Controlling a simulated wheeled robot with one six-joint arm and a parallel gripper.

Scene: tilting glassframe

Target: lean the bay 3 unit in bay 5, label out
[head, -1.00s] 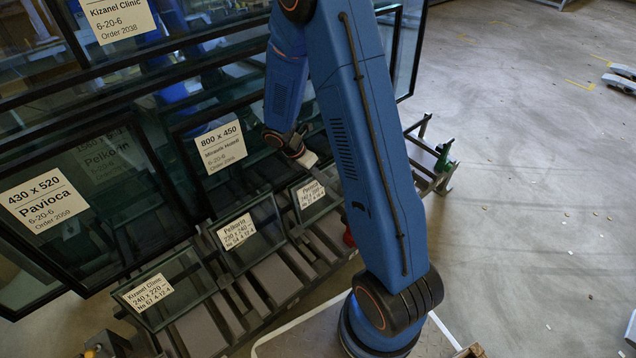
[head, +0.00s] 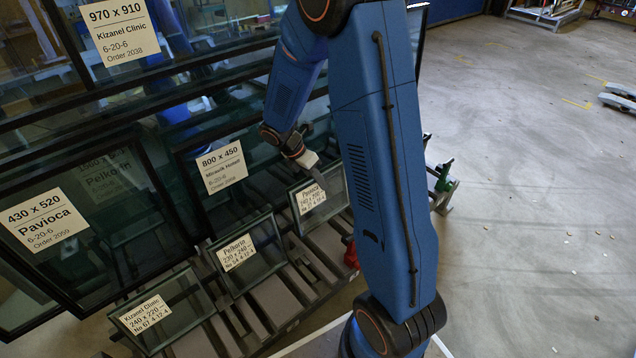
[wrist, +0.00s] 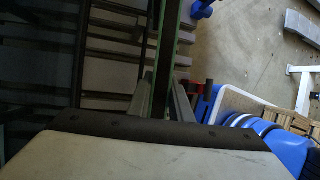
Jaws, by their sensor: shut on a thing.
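My gripper (head: 318,178) is shut on the top edge of the rightmost small glass unit (head: 334,200), a dark-framed pane with a white label (head: 311,198). The label faces the camera; its small print is hard to read. The unit looks slightly raised above the rack (head: 292,292); whether its lower edge is clear cannot be told. In the wrist view the held unit (wrist: 168,50) shows edge-on, running up from between the fingers. The Pelkorin unit (head: 268,258) leans to its left, and the small Kizanel Clinic unit (head: 185,312) farther left. Bay numbers are not readable.
Large labelled panes stand close behind, including the 800 x 450 pane (head: 205,205), the Pavioca pane (head: 95,265) and the 970 x 910 pane (head: 160,75). Open floor lies right.

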